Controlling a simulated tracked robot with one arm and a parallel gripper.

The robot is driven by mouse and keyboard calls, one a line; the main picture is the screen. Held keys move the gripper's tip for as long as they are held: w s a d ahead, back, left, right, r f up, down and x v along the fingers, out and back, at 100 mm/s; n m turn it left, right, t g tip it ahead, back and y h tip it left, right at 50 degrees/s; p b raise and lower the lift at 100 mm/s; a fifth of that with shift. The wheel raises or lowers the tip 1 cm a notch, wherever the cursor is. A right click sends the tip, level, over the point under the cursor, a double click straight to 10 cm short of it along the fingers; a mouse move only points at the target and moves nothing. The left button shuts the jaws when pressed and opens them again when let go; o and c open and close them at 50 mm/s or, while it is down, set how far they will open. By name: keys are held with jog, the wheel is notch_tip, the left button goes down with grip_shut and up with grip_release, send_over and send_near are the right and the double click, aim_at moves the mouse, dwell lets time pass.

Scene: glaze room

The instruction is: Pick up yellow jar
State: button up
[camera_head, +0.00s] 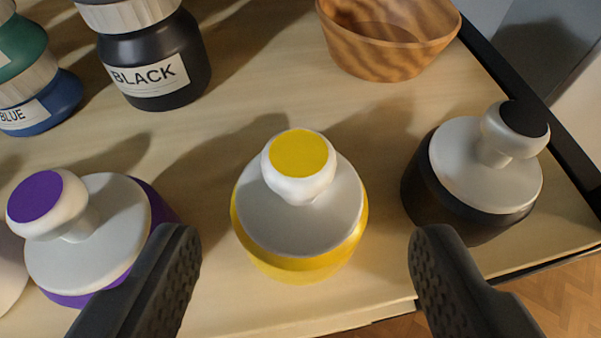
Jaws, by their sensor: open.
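The yellow jar (290,262) stands upright on the wooden table near its front edge. It has a light grey lid with a white knob topped by a yellow disc. My gripper (305,245) is open, with one dark finger to the left of the yellow jar and one to the right. The jar appears between the fingers in the picture, and neither finger appears to touch it. I cannot tell how far the fingertips are above the table.
A purple jar (160,208) is close by the left finger, and a black-knobbed dark jar (418,190) is behind the right finger. A black bottle (150,60), a blue bottle (45,105), a green bottle (22,45) and a wooden bowl (388,45) stand farther back. The table's edge (390,312) is close in front.

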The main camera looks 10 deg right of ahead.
aim_at(299, 204)
jog(key=shift+p+x, duration=0.7)
jog(key=shift+x, duration=2.15)
jog(key=shift+a, duration=0.1)
jog(key=c, duration=0.9)
jog(key=shift+r, duration=0.15)
